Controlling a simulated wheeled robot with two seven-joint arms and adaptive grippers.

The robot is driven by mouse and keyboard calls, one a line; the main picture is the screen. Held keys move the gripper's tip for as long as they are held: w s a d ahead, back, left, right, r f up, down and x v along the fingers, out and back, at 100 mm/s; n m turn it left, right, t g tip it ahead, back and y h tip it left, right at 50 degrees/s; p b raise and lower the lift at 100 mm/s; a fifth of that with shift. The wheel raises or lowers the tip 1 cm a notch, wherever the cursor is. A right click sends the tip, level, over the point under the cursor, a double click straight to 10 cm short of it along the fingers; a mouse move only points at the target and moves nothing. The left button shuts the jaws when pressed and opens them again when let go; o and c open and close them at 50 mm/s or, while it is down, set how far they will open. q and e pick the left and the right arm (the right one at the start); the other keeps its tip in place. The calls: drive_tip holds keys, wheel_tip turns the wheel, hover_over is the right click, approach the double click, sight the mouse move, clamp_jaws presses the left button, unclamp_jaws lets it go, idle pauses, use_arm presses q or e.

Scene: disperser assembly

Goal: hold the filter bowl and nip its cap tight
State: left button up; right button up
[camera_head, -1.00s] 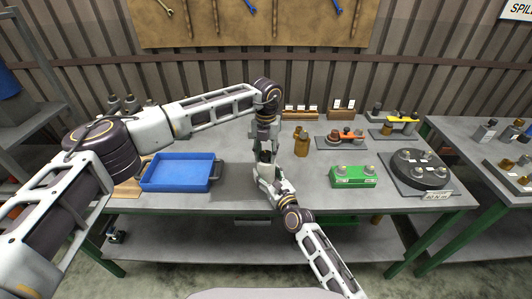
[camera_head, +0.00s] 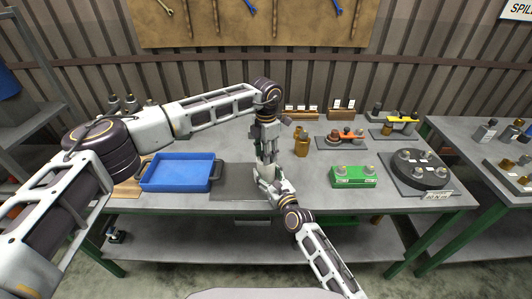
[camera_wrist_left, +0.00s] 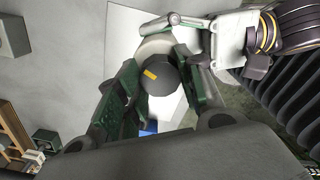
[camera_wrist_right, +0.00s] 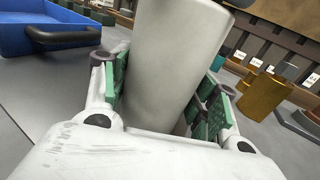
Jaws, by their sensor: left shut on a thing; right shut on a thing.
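The filter bowl (camera_wrist_right: 172,62) is a pale, smooth cylinder, slightly tilted in the right wrist view. My right gripper (camera_head: 265,172) is shut on it, with green pads on both sides. The cap (camera_wrist_left: 156,76) is dark and round with a yellow mark; it sits at the bowl's upper end. My left gripper (camera_head: 266,153) comes down from above and is shut on the cap, one finger on each side in the left wrist view. In the head view the grippers mostly hide the cap and bowl. Whether the cap is fully seated cannot be told.
A blue tray (camera_head: 150,183) stands left of the grippers beside a dark mat (camera_head: 233,183). A green block (camera_head: 352,182) and a round dark fixture (camera_head: 420,177) lie farther right.

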use_arm(q)
drive_tip(key=shift+m, duration=0.8)
drive_tip(key=o, duration=1)
drive_tip(key=shift+r, duration=6)
use_arm(e)
drive_tip(key=o, duration=1.5)
drive_tip(key=shift+c, duration=0.2)
